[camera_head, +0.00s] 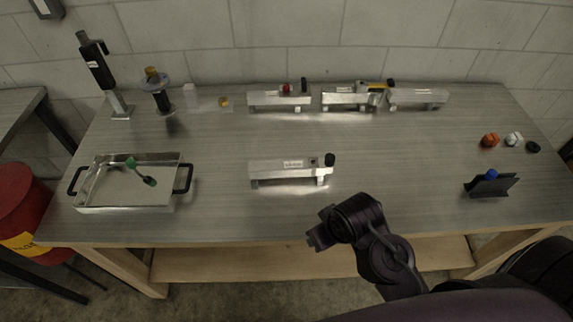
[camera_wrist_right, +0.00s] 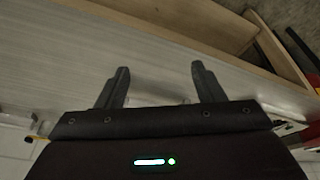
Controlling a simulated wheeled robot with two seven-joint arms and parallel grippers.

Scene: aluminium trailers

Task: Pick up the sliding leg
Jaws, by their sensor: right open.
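I cannot tell for certain which thing is the sliding leg. An upright black and silver post (camera_head: 95,64) with a flat foot stands at the table's back left. A shorter black post with a round disc (camera_head: 156,88) stands next to it. An aluminium trailer piece (camera_head: 282,171) with a black knob (camera_head: 329,160) at its right end lies mid-table. My right gripper (camera_head: 314,241) is over the table's front edge, in front of and apart from that piece. In the right wrist view the right gripper (camera_wrist_right: 160,82) has its fingers apart with nothing between them. My left gripper is out of view.
A metal tray (camera_head: 84,199) holding a green-handled brush (camera_head: 140,171) is at the front left. More aluminium pieces (camera_head: 280,100) line the back. Small knobs (camera_head: 490,140) and a dark holder (camera_head: 491,186) are at the right. A red drum (camera_head: 18,200) stands left of the table.

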